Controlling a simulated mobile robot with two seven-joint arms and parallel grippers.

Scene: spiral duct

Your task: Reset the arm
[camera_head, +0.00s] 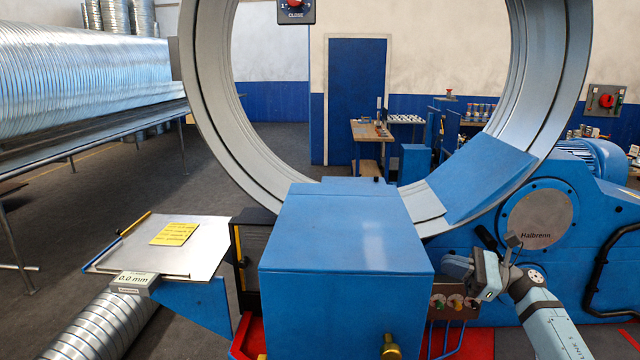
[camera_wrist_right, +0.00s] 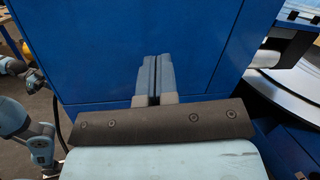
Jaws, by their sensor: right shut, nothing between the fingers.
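My right gripper (camera_head: 452,268) is in front of the blue machine, at the right of the big blue box-shaped housing (camera_head: 345,235). Its arm comes in from the lower right. In the right wrist view its two fingers (camera_wrist_right: 155,78) lie side by side, shut with nothing between them. A blue panel fills the view behind them; I cannot tell whether they touch it. My left gripper does not show in the head view. Light-blue arm parts show at the left edge of the right wrist view.
Small valve knobs (camera_head: 455,302) sit close below the right gripper. A large grey ring (camera_head: 205,110) rises behind the housing. A side table (camera_head: 205,248) with a yellow note stands at left. Spiral duct (camera_head: 80,80) lies on a rack beyond. Open floor shows at left.

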